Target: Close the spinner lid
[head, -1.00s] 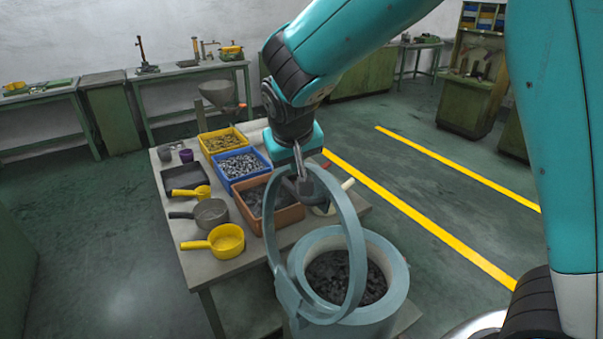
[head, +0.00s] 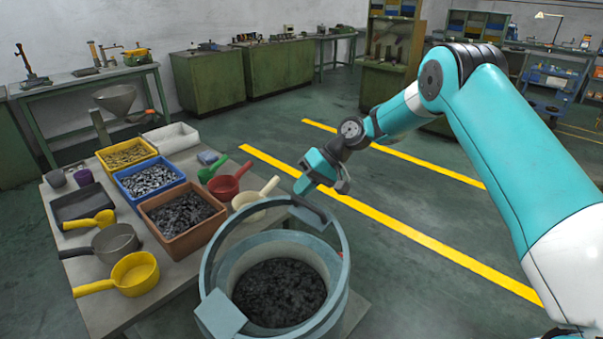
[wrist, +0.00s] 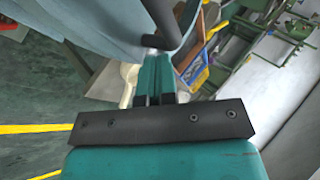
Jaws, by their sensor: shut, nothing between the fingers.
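The spinner (head: 240,262) is a light blue-grey round drum at the bottom centre of the head view, with dark metal parts inside. Its ring-shaped lid (head: 343,255) stands tilted open over the drum, with the drum's opening visible through the ring. A dark handle bar (head: 310,209) sits on the lid's upper edge and also shows in the wrist view (wrist: 166,22). My gripper (head: 343,186) is shut and empty, just beyond the handle and close to the lid; whether it touches cannot be told. In the wrist view the lid (wrist: 95,22) fills the upper left.
A table (head: 110,318) left of the spinner holds a yellow bin (head: 127,157), a blue bin (head: 150,180), an orange-brown bin (head: 185,225) and several scoops and pans. Workbenches line the back wall. The green floor with yellow lines on the right is clear.

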